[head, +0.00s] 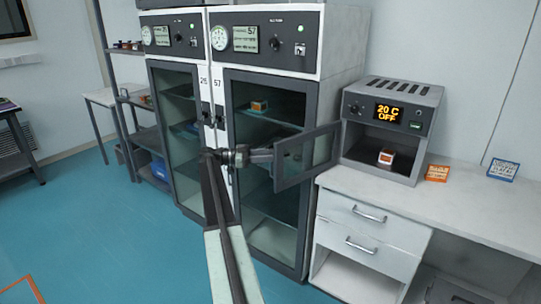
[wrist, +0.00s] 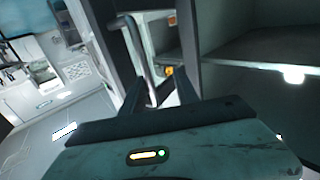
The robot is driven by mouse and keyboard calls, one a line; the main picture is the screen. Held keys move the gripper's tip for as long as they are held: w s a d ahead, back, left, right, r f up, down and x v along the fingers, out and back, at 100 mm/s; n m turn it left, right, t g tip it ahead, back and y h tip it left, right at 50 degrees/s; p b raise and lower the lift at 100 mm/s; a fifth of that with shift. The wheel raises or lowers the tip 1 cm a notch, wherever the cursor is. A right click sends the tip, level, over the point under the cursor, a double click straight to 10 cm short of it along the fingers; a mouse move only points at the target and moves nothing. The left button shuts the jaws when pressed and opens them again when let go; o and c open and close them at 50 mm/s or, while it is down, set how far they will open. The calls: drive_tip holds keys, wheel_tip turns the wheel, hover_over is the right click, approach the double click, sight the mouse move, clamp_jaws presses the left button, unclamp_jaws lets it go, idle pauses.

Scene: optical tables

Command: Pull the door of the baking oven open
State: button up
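The baking oven (head: 390,120) is the grey box on the white counter, its display reading "20 C OFF". Its dark-framed glass door (head: 308,155) stands swung open to the left, and the oven's front is uncovered. A small white and orange box (head: 386,157) sits inside. My gripper (head: 272,154) points right, at the free left edge of the door. In the wrist view, the two fingers of my gripper (wrist: 168,92) are apart, with a gap between them. A grey bar (wrist: 134,48), perhaps the door handle, runs down close to the left finger. Contact is unclear.
Two tall glass-door cabinets (head: 314,45) stand left of the oven, close behind my gripper. The white counter (head: 470,205) extends right, with an orange card (head: 437,173) and a blue card (head: 503,170). The blue floor (head: 100,240) at left is open.

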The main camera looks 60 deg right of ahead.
drive_tip(key=shift+s, duration=0.15)
drive_tip(key=v, duration=0.8)
drive_tip(key=shift+d, duration=0.1)
idle(0.4)
